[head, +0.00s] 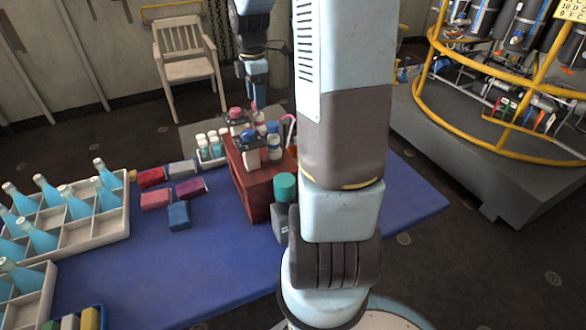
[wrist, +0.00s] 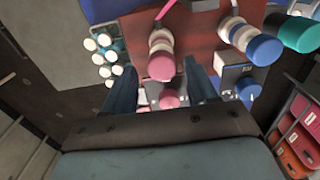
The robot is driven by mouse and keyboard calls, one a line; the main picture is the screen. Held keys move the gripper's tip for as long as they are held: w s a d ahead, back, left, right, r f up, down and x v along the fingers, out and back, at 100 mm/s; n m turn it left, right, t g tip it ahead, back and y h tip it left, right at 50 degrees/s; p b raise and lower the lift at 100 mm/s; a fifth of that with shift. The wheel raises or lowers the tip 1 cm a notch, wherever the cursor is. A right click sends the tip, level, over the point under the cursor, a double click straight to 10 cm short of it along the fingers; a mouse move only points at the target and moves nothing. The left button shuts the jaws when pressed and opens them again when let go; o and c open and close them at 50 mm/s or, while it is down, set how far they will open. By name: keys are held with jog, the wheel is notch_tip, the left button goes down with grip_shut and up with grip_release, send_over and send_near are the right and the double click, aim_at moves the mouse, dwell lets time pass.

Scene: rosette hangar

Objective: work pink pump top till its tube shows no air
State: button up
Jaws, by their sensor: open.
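The pink pump top (head: 236,113) sits on a dark-topped pump unit on the red-brown box. In the wrist view the pink pump top (wrist: 169,98) appears between my two fingers, with a pale body under it. My gripper (head: 258,97) is open and empty above the box; its fingers show in the wrist view (wrist: 160,75), and I cannot tell whether they touch the pump. A pink tube (head: 290,124) curves up beside the bottles, and part of it shows in the wrist view (wrist: 165,9). Air in it cannot be made out.
A blue pump top (head: 249,135) stands close by on the red-brown box (head: 250,185). A pink-capped bottle (wrist: 161,66) and blue-capped bottle (wrist: 263,49) crowd the fingers. A teal-capped bottle (head: 284,188) and small white-capped bottles (head: 212,146) stand around the box.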

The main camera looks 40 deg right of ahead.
jog(key=shift+r, duration=2.85)
